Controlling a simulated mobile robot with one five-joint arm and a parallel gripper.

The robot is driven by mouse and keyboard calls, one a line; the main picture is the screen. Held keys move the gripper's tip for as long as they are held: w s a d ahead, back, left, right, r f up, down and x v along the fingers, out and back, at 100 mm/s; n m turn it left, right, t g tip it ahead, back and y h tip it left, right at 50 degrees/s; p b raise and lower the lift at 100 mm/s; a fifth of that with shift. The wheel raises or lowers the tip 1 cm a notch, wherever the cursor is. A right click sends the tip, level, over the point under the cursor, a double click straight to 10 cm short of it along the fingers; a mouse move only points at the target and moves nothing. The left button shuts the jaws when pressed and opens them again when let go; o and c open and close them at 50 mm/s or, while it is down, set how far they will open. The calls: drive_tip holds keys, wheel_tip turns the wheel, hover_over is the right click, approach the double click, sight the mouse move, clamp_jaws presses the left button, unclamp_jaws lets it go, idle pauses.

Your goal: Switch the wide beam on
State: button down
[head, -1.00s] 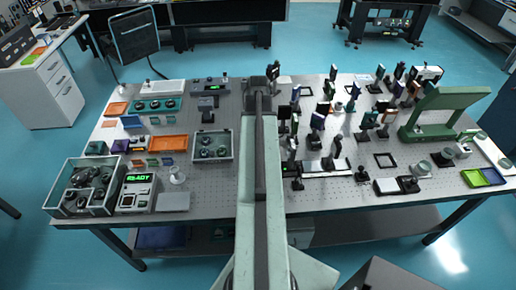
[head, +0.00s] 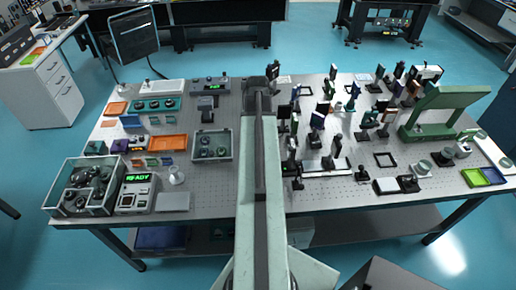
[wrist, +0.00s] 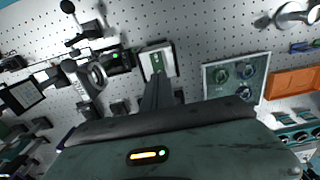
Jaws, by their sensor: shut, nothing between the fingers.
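In the wrist view my gripper (wrist: 158,82) shows as a narrow dark finger shape, shut and empty. Its tip is at the lower edge of a small white-framed box with a green face (wrist: 158,62); I cannot tell whether they touch. Left of that box is a dark unit with a small green light (wrist: 118,60). No label reading wide beam is legible, so I cannot tell which thing is its switch. In the head view my arm covers the middle of the table and hides my fingers. A grey box with a green display (head: 210,86) stands at the back.
A grey tray with round parts (head: 212,146) and an orange tray (head: 167,142) lie left of my arm. Many upright optics mounts crowd the right, with a green frame (head: 445,112) beyond them. A READY unit (head: 137,193) is front left. Bare table (head: 215,185) shows beside my arm.

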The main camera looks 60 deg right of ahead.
drive_tip(key=shift+f+b, duration=0.6)
drive_tip(key=shift+f, duration=0.05)
wheel_tip(320, 180, up, 7)
drive_tip(key=p, duration=0.7)
idle(0.5)
